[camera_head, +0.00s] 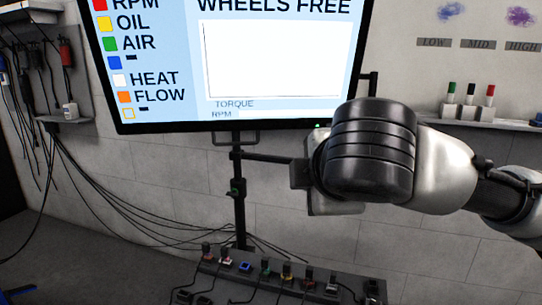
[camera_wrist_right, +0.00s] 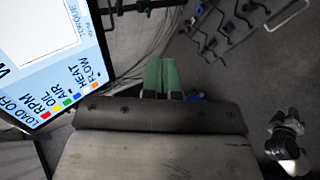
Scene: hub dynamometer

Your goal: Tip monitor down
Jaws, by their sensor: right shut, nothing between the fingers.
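The monitor (camera_head: 276,60) hangs at the top of the head view, its lit screen showing coloured labels and "WHEELS FREE". It is mounted on a thin black stand (camera_head: 239,205). It also shows tilted at the upper left of the right wrist view (camera_wrist_right: 50,55). My right arm comes in from the right, below the monitor's lower right edge. Its black wrist hides most of the hand in the head view. In the wrist view the green fingers of my right gripper (camera_wrist_right: 160,76) are together and empty, to the right of the monitor.
A row of coloured plugs (camera_head: 287,272) with cables stands on a dark strip at the bottom. Cables hang along the left wall. A shelf (camera_head: 485,121) with markers is on the right wall. Open floor lies at the lower left.

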